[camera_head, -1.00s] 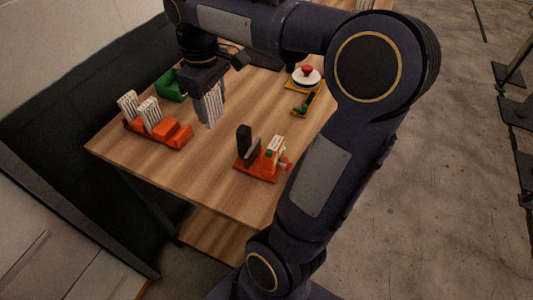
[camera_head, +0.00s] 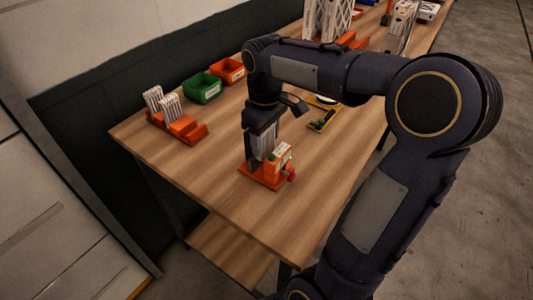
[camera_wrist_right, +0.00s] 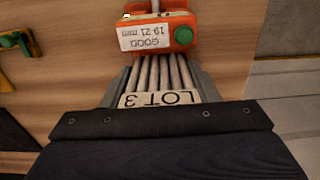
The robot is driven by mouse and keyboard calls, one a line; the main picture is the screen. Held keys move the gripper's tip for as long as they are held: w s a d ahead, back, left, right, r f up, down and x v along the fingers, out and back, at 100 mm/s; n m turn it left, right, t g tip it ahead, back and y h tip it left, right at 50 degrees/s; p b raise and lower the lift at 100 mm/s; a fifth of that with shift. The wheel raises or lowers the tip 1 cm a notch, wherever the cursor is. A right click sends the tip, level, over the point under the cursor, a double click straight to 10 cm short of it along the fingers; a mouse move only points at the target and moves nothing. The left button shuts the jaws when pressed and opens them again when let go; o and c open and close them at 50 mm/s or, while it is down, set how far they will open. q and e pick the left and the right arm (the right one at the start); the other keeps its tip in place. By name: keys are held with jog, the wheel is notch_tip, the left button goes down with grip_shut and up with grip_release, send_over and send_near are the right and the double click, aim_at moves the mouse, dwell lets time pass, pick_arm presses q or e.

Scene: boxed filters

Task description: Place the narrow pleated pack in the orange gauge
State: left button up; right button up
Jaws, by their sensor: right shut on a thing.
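The orange gauge (camera_head: 258,180) stands near the table's front edge. In the wrist view its block (camera_wrist_right: 158,37) shows a label reading "GOOD 19-21 mm" and a green button. My right gripper (camera_head: 261,150) points down at the gauge, shut on a white pleated pack (camera_head: 267,143). In the wrist view the pack (camera_wrist_right: 162,74) lies between the two grey fingers, its "LOT 3" label towards me. The pack is right beside the gauge's block; whether it touches the gauge's base is hidden. My left gripper is out of view.
An orange rack (camera_head: 193,136) at the left holds two white pleated packs (camera_head: 169,107). A green bin (camera_head: 203,88) and an orange bin (camera_head: 228,70) stand behind it. The front left table is clear.

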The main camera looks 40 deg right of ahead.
aim_at(266, 153)
jog(key=shift+f, duration=2.5)
jog(key=shift+f, duration=0.1)
jog(key=o, duration=1)
jog(key=shift+b, duration=0.3)
